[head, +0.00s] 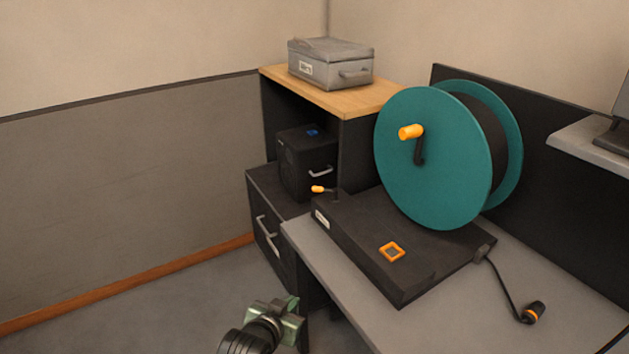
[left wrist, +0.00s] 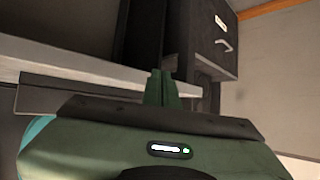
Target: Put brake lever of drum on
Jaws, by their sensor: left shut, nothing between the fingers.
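The teal drum (head: 435,160) stands upright on a dark base (head: 365,235) on the grey desk, with an orange-knobbed crank (head: 412,134) on its near face. A small lever with an orange tip (head: 319,189) sticks out at the base's back left corner; it looks like the brake lever. My left gripper (head: 290,303) is low in front of the desk's left edge, well apart from the lever and drum. In the left wrist view its green fingers (left wrist: 162,88) are together with nothing between them. The lever does not show there. My right gripper is not in view.
The grey desk (head: 480,310) has an orange-framed square (head: 391,252) on the base and a corded black piece (head: 533,312) at right. A dark drawer cabinet (head: 268,235), black box (head: 305,160) and grey storage box (head: 330,65) stand behind. Floor at left is clear.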

